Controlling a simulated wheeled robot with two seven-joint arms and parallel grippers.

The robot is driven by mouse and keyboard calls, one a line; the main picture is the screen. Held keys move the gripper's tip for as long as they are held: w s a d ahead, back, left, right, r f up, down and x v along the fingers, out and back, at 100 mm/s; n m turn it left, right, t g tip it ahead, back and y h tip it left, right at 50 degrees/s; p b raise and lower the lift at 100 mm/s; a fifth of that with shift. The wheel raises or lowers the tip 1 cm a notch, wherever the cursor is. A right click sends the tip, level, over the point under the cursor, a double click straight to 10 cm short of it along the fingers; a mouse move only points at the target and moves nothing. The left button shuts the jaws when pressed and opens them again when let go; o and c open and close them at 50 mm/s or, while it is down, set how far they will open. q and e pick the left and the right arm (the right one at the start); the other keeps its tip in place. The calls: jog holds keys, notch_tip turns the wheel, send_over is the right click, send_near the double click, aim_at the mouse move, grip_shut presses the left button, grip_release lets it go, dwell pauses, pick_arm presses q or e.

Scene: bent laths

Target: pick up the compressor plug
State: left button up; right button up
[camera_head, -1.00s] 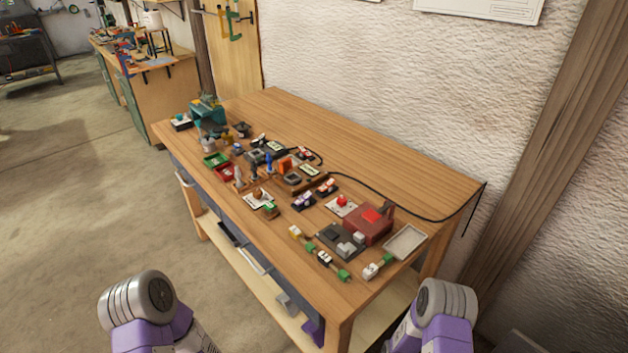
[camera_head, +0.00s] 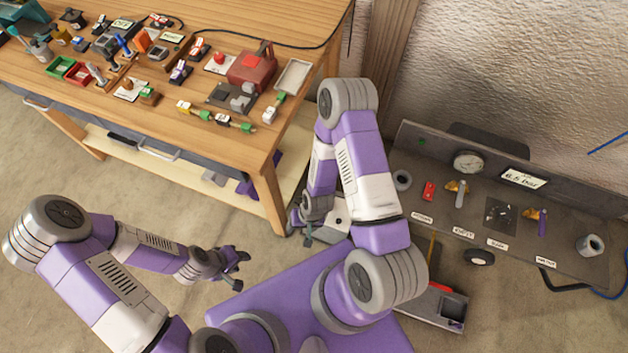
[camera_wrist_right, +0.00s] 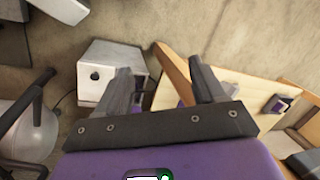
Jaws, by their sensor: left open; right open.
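Several small plugs with white tags and green ends lie at the front right of the workbench top: one (camera_head: 188,107) at left, one (camera_head: 236,122) in the middle, one (camera_head: 271,110) at right. I cannot read their tags, so I cannot tell which is the compressor plug. My left gripper (camera_head: 240,270) is open and empty over the floor in front of the bench. My right gripper (camera_head: 303,234) is open, low beside the bench's right front leg, away from the plugs. Its two fingers (camera_wrist_right: 163,88) show empty in the right wrist view.
The workbench (camera_head: 205,150) holds a red machine (camera_head: 252,68), a pale tray (camera_head: 293,75) and small red and green bins. A grey panel (camera_head: 490,215) with a gauge and valves stands at right. A white box (camera_wrist_right: 108,68) shows in the right wrist view.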

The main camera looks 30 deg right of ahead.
jog(key=w+d+f+m+t+h+b, duration=0.1)
jog(key=w+d+f, duration=0.3)
jog(key=f, duration=0.4)
jog(key=w+d+f+m+t+h+b, duration=0.1)
jog(key=w+d+f+h+b, duration=0.1)
jog(key=w+d+f, duration=0.3)
jog(key=w+d+f+t+h+b, duration=0.1)
jog(key=w+d+f, duration=0.3)
jog(key=f, duration=0.6)
jog(key=shift+w+d+f+m+h+b, duration=0.15)
jog(key=shift+f+m+h+b, duration=0.25)
jog(key=shift+h+b, duration=0.45)
jog(key=shift+w+d+f, duration=0.1)
jog(key=shift+w+f, duration=0.1)
jog(key=shift+f, duration=0.1)
pick_arm(q)
notch_tip(320, 180, down, 6)
jog(key=shift+w, duration=0.15)
pick_arm(e)
jog(key=shift+r, duration=0.1)
